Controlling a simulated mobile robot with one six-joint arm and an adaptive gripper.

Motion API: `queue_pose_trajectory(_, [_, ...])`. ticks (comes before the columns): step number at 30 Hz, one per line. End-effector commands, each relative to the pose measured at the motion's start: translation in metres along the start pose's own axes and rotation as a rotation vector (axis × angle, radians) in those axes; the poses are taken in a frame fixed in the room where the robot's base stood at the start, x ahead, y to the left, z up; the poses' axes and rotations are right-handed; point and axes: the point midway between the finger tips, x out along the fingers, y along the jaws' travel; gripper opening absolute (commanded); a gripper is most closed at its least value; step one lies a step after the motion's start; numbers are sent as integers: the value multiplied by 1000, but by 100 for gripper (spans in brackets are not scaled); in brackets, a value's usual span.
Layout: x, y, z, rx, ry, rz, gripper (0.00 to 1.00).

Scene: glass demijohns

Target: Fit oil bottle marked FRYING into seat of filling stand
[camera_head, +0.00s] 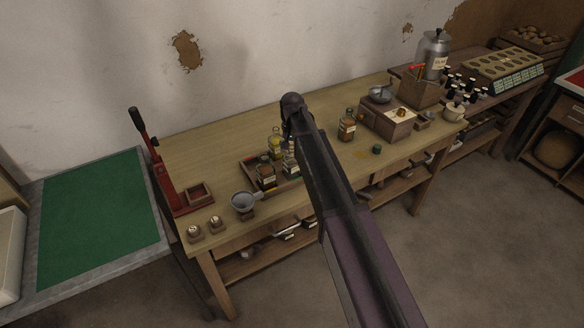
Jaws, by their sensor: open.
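Several small labelled bottles stand in a shallow wooden tray (247,166) mid-table: a yellow one (276,142), a brown one (265,178) and a darker one (291,166) partly behind my arm. An amber bottle (347,126) stands outside the tray, right of my arm. The labels are too small to read, so I cannot tell which says FRYING. A red lever stand (170,185) with a small wooden box at its foot is at the left; I cannot tell if it is the filling stand.
A wooden box (388,124), a dark green cap (377,149) and a metal canister (433,55) are at the right. The table's back left is clear.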

Motion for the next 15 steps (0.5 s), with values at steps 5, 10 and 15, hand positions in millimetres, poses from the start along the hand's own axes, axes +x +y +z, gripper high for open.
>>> queue_pose_trajectory(5, [0,0,0,0,0,0,79])
queue_pose_trajectory(10, [0,0,0,0,0,0,46])
queue_pose_trajectory(15, [0,0,0,0,0,0,0])
